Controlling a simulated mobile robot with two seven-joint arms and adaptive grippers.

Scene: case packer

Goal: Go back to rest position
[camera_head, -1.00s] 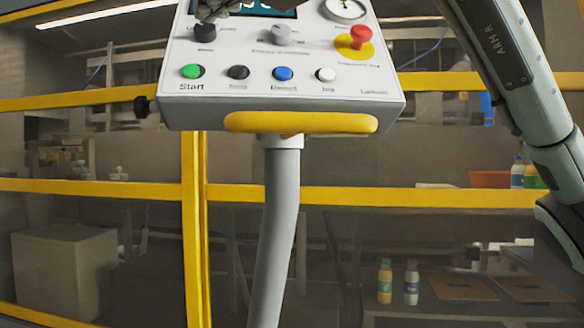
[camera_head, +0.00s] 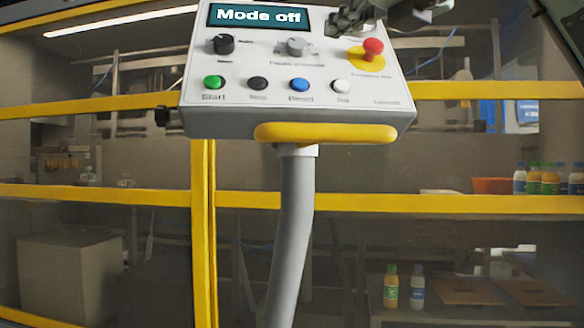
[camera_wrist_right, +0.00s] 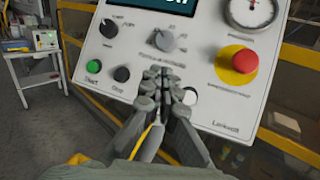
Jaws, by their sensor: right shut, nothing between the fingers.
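My right gripper (camera_head: 345,22) is shut and empty in the head view, at the top right of the control panel (camera_head: 400,112). In the right wrist view its shut fingers (camera_wrist_right: 166,84) show in front of the panel face, below the grey selector knob (camera_wrist_right: 165,41); I cannot tell how far off the panel they are. The panel's screen (camera_head: 257,15) reads "Mode off". The black mode knob (camera_head: 223,44), green start button (camera_head: 213,83) and red emergency stop (camera_head: 373,48) are in plain view. My left gripper is not in view.
A grey post (camera_head: 290,230) with a yellow handle (camera_head: 325,133) above it carries the panel. Behind are yellow frame bars (camera_head: 203,240) with glass. Bottles (camera_head: 390,287) stand behind them. A white cart (camera_wrist_right: 36,75) stands at the left in the right wrist view.

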